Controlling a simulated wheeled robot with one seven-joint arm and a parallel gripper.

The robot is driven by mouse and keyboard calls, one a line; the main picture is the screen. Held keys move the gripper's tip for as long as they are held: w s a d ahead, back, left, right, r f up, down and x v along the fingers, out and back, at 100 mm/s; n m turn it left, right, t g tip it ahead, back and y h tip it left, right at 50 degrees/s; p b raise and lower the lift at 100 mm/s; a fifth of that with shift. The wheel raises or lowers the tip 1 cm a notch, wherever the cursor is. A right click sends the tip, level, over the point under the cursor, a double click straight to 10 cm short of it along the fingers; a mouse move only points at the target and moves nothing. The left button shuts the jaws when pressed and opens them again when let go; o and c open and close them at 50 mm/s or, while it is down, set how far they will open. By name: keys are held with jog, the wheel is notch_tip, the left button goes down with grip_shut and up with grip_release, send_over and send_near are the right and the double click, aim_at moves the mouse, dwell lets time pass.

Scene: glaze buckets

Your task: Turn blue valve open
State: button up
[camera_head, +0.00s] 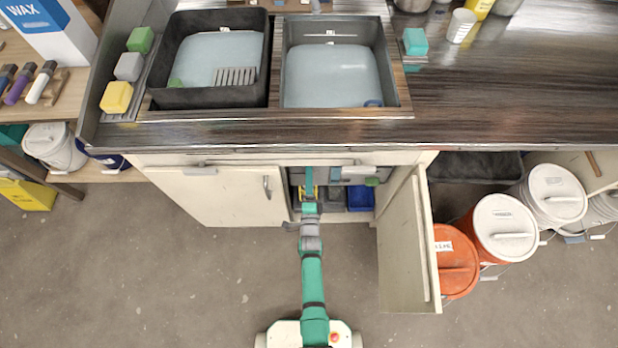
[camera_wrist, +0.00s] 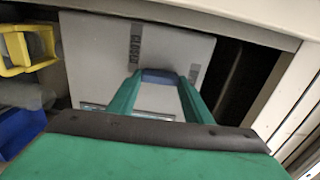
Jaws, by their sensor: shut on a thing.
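The blue valve (camera_wrist: 160,76) shows in the wrist view as a dark blue piece between my fingertips, in front of a pale grey panel. My gripper (camera_wrist: 158,82) has its two green fingers closed on it from both sides. In the head view my arm reaches into the open cabinet under the sinks. There my gripper (camera_head: 308,175) is partly under the counter edge, and the valve cannot be made out. The valve's pipe and its turn angle are hidden or too small to tell.
The cabinet's right door (camera_head: 407,245) stands open beside my arm; the left door (camera_head: 232,197) looks shut. A blue bin (camera_head: 360,198) sits inside the cabinet. A yellow object (camera_wrist: 25,50) is left of my fingers in the wrist view. Buckets (camera_head: 505,228) stand right; open floor lies left.

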jog(key=shift+d+m, duration=0.1)
jog(key=shift+m, duration=0.2)
jog(key=o, duration=1.1)
jog(key=shift+c, duration=0.2)
jog(key=s, duration=1.1)
